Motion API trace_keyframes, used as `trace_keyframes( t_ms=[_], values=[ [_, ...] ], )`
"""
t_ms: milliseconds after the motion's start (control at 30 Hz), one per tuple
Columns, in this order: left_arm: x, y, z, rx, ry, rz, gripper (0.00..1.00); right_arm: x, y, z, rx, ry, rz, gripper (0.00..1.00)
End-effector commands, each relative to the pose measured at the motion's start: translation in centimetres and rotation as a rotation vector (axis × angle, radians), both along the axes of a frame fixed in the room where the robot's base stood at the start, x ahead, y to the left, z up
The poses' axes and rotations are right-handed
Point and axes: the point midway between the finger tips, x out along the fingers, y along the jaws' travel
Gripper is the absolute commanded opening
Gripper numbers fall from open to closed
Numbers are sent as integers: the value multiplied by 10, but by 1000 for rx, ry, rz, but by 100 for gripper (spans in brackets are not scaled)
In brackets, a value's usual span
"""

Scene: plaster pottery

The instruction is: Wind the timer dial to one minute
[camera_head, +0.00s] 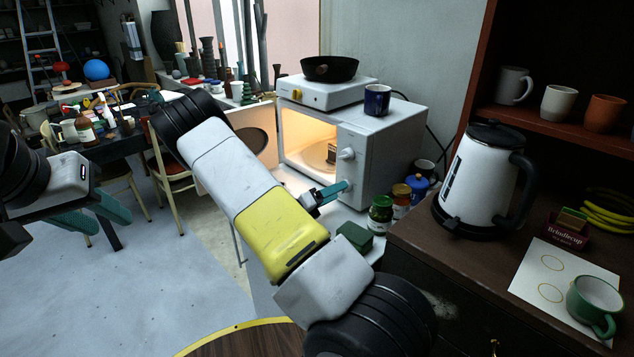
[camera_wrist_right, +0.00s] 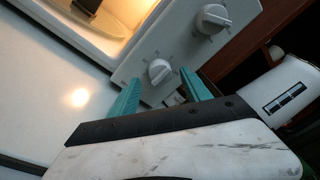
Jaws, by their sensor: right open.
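The white microwave (camera_head: 383,150) stands on a white counter with its door (camera_head: 262,148) open and its inside lit. Its front panel has an upper dial (camera_head: 347,153) and a lower dial (camera_wrist_right: 158,71). I cannot read which is the timer. My right gripper (camera_head: 343,187) is at the lower dial and largely hides it in the head view. In the right wrist view, its teal fingers are apart, one on each side of the lower dial, with no clear contact. The upper dial (camera_wrist_right: 212,18) is beyond them. My left gripper (camera_head: 112,225) is empty, fingers apart, at far left.
A hot plate with a black pan (camera_head: 330,68) and a blue mug (camera_head: 377,99) sit on the microwave. Jars (camera_head: 380,214) and a green box (camera_head: 355,237) stand below the panel. A kettle (camera_head: 482,180) stands on the brown cabinet at right.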

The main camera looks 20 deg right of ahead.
Motion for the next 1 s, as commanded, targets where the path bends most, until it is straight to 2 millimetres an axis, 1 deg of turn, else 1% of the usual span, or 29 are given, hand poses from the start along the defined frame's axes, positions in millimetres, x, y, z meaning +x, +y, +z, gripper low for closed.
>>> trace_keyframes(
  t_ms=[33, 200, 433, 467, 500, 567, 600, 733, 767, 1000],
  values=[
    [0, 0, 0, 0, 0, 0, 36, 1, -7, 0, 0, -1, -3, 56],
    [0, 0, 0, 0, 0, 0, 36, 4, -16, 0, 1, 0, -1, 56],
    [0, 0, 0, 0, 0, 0, 36, 4, -17, 0, 1, -1, -1, 56],
    [0, 0, 0, 0, 0, 0, 36, 4, -17, 0, 1, -1, -1, 54],
    [0, 0, 0, 0, 0, 0, 36, 4, -17, 0, 1, -1, -1, 46],
    [0, 0, 0, 0, 0, 0, 36, 4, -17, 0, 1, -1, -1, 35],
    [0, 0, 0, 0, 0, 0, 36, 4, -17, 0, 1, -1, -1, 27],
    [0, 0, 0, 0, 0, 0, 36, 4, -17, 0, 2, -1, 0, 1],
    [0, 0, 0, 0, 0, 0, 36, 4, -17, 0, 2, -1, 0, 0],
    [0, 0, 0, 0, 0, 0, 36, 4, -17, 0, 10, -19, -1, 0]
  ],
)
